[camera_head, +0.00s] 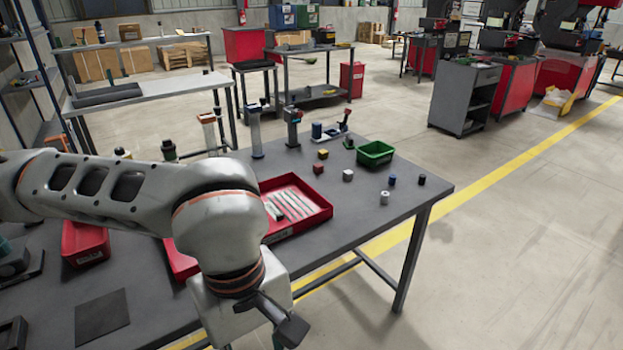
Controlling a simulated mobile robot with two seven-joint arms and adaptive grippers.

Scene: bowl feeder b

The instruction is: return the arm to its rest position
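My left arm (130,190) comes in from the left and reaches over the grey workbench (350,235). Its wrist bends down near the front of the bench. The dark end of my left gripper (285,325) shows at the bottom of the picture, partly cut off by the frame edge and the wrist housing. I cannot tell whether its fingers are open or shut, and I see nothing held in it. My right arm and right gripper are not in view.
A red tray (318,208) with pale strips lies just behind my wrist. A green bin (375,153), small blocks and upright posts (255,130) stand farther back. A red bin (85,243) and a dark mat (102,315) lie at left. The floor right of the bench is clear.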

